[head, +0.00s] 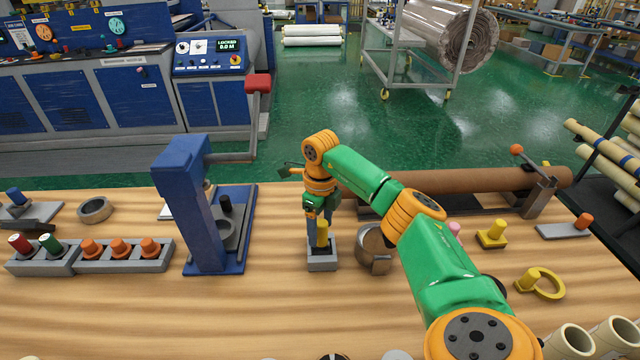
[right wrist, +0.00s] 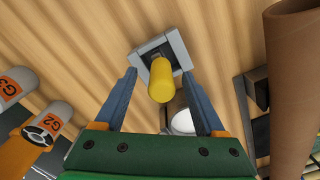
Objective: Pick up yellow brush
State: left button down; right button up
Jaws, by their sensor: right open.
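The yellow brush (head: 322,234) stands upright in a small grey holder (head: 322,262) near the middle of the table. In the right wrist view the brush (right wrist: 161,82) shows as a yellow handle above the square grey holder (right wrist: 181,51). My right gripper (head: 320,220) points down over it. In the wrist view its open blue-grey fingers (right wrist: 159,75) lie on both sides of the handle, with visible gaps. I cannot tell how far down the fingers reach along the handle. The brush's lower end is hidden in the holder. My left gripper is not in view.
A blue press (head: 187,205) stands left of the holder, and a grey ring-shaped part (head: 375,245) sits close on its right. A long brown roll (head: 455,182) lies behind. Yellow pieces (head: 492,236) are further right.

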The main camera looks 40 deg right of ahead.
jog(key=shift+f, duration=0.55)
jog(key=shift+d+f, duration=0.1)
jog(key=shift+f, duration=0.1)
grip_shut()
jog(key=shift+r, duration=0.1)
jog(key=shift+r+b, duration=0.35)
jog(key=shift+b, duration=0.15)
jog(key=s+a+r, duration=0.3)
jog(key=a+r, duration=0.9)
jog(key=a, duration=0.1)
jog(key=shift+s+a+b, duration=0.15)
jog(key=shift+a+b, duration=0.15)
jog(key=shift+a, duration=0.05)
